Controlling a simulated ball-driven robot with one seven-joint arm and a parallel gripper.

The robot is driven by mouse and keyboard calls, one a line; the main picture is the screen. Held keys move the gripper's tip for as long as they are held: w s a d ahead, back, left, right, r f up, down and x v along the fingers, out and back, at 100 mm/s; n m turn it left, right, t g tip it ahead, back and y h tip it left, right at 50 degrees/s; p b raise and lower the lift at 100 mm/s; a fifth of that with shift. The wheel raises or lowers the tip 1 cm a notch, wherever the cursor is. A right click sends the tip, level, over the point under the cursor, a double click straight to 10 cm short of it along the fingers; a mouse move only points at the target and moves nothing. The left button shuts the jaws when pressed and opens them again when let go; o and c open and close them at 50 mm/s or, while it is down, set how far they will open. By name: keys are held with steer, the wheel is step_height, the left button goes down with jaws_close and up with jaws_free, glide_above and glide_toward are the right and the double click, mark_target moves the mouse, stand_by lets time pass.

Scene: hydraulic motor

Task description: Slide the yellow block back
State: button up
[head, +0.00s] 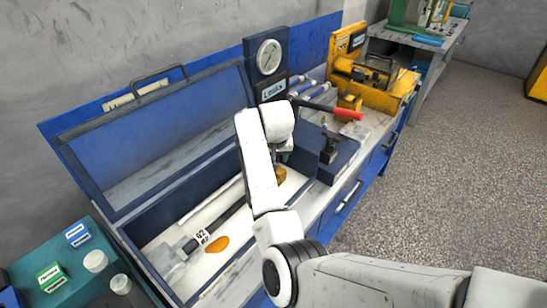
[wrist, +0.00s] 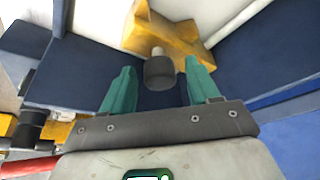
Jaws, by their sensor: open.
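A yellow block (wrist: 175,38) shows at the top of the wrist view, with a dark round knob (wrist: 159,73) on a short pale stem on its near side. My gripper (wrist: 160,68) is open, with its two teal fingers on either side of the knob and a visible space on each side. I cannot tell whether the fingers are level with the knob in depth. In the head view, a small part of a yellow block (head: 281,174) shows beside my white arm, which hides the rest and most of the gripper.
A blue bench case with a raised clear lid (head: 160,125) stands at the left. A red-handled lever (head: 345,114) and a pressure gauge (head: 268,56) are behind my arm. A yellow machine (head: 380,90) stands further back. Open floor (head: 450,150) lies at the right.

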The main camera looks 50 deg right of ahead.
steer(key=v, duration=1)
